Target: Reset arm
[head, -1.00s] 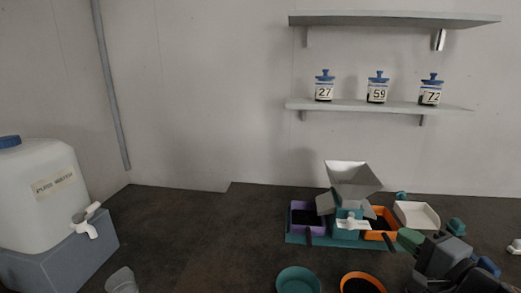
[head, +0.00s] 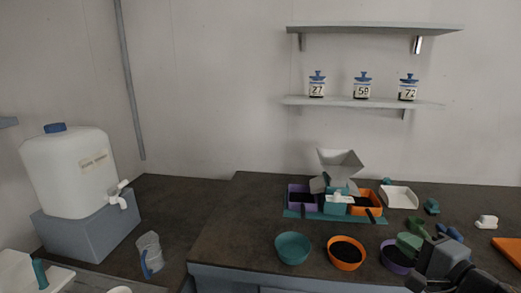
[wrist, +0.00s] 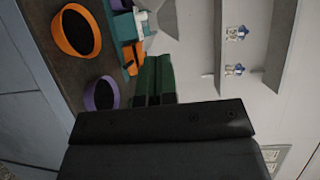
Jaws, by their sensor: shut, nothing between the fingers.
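My gripper (head: 411,243) is at the lower right of the head view, above the right end of the counter. In the wrist view its green fingers (wrist: 154,80) lie side by side, shut, with nothing held. The sieve shaker (head: 335,198) stands at the back of the counter with a grey hopper (head: 339,163) on top. A purple bin (head: 301,199) is at its left and an orange bin (head: 366,204) at its right, both holding dark material. My gripper is apart from the shaker, to its right and nearer the front.
A teal bowl (head: 292,248), an orange bowl (head: 345,253) and a partly hidden purple bowl (head: 394,258) stand near the front edge. A white scoop (head: 398,197) lies right of the shaker. A water tank (head: 72,172) is at left. Three jars (head: 362,87) stand on the lower shelf (head: 345,101).

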